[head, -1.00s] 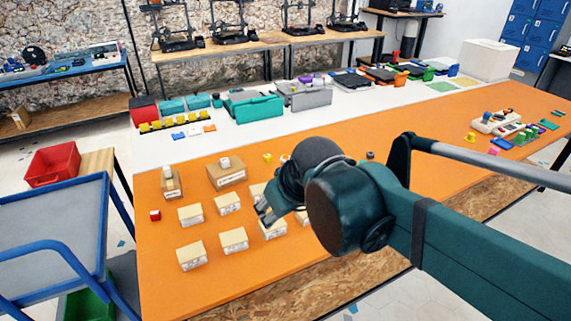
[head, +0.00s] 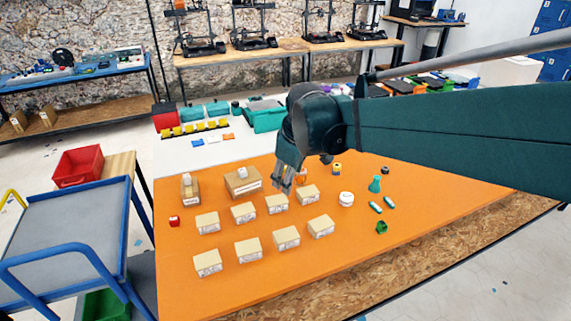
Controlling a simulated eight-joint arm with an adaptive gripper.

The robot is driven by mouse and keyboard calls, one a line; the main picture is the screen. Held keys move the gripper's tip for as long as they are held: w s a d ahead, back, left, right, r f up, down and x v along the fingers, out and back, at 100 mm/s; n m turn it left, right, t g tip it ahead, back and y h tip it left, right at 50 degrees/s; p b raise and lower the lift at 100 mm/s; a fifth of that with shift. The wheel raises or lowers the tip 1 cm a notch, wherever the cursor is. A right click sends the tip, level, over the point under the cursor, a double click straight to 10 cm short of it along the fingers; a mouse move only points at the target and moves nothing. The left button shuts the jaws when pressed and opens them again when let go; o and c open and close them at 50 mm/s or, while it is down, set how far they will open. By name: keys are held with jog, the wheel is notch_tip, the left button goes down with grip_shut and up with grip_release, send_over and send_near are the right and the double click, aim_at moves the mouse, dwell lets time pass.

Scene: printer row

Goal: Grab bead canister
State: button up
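No object is clearly labelled as the bead canister. A squat white round container (head: 346,199) stands on the orange table right of the cardboard boxes and may be it. A teal flask-shaped piece (head: 375,184) stands to its right. My gripper (head: 284,190) points down over the table, left of the white container and apart from it, near the back row of small boxes. Its fingers look close together, but the gap is too small to judge, and nothing is clearly held. My arm hides part of the table's back right.
Several small cardboard boxes (head: 287,238) stand in rows at the front left. A yellow-topped piece (head: 337,169), two small teal-and-white tubes (head: 376,207) and a green piece (head: 381,228) lie around the white container. The orange table (head: 440,215) is bare at right.

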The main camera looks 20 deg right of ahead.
jog(key=w+d+n+g+p, duration=0.1)
jog(key=w+d+n+p, duration=0.2)
jog(key=w, duration=0.5)
jog(key=n+g+p, duration=0.3)
jog(key=n+p, duration=0.3)
jog(key=n, duration=0.1)
send_over(301, 177)
jog(key=w, duration=0.2)
jog(key=f, duration=1.4)
jog(key=shift+s+d+f, duration=0.1)
jog(key=shift+s+d, duration=0.05)
jog(key=shift+d, duration=0.25)
jog(key=shift+w+d+f, duration=0.25)
jog(key=shift+f, duration=0.25)
jog(key=shift+f, duration=1.3)
